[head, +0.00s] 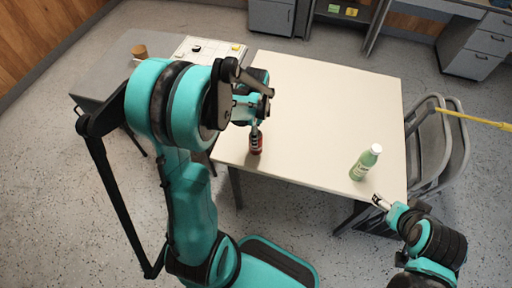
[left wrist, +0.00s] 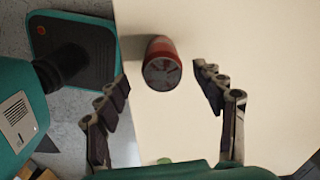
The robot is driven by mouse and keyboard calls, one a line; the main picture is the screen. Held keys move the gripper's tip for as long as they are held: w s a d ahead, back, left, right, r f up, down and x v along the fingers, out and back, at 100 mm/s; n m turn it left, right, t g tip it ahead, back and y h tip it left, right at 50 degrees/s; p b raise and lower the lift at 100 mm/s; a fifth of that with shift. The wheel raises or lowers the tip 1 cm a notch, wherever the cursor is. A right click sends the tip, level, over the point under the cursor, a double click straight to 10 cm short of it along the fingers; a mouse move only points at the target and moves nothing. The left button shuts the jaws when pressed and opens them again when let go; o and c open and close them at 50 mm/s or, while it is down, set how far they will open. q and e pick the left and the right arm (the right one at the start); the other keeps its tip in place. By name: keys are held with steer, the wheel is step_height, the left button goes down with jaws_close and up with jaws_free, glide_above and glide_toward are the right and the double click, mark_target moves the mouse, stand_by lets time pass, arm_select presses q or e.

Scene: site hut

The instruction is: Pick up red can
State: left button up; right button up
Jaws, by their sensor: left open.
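The red can (head: 256,145) stands upright near the front left edge of the cream table (head: 325,100). My left gripper (head: 256,124) is right above the can, in part hidden by its own arm. In the left wrist view the can (left wrist: 162,62) shows its silver end between the two spread fingertips (left wrist: 161,76), with a gap on each side. The left gripper is open and empty. My right gripper (head: 380,202) is by the table's front right edge, away from the can; its finger opening is too small to make out.
A green bottle (head: 366,163) stands on the table's right side. Grey folding chairs (head: 440,145) are at the right, with a yellow bar (head: 472,118) near them. A grey side table (head: 130,62) holds a brown round object (head: 139,51). The table's middle and back are clear.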

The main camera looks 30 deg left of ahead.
arm_select(q)
steer(key=shift+w+a+f, duration=0.1)
steer(key=shift+f, duration=0.35)
step_height(320, 180, down, 2)
steer(key=shift+b, duration=0.55)
step_height(320, 180, down, 6)
steer(key=b, duration=0.3)
steer(key=shift+w+r, duration=0.1)
steer(key=shift+r, duration=0.2)
steer(key=c, duration=0.9)
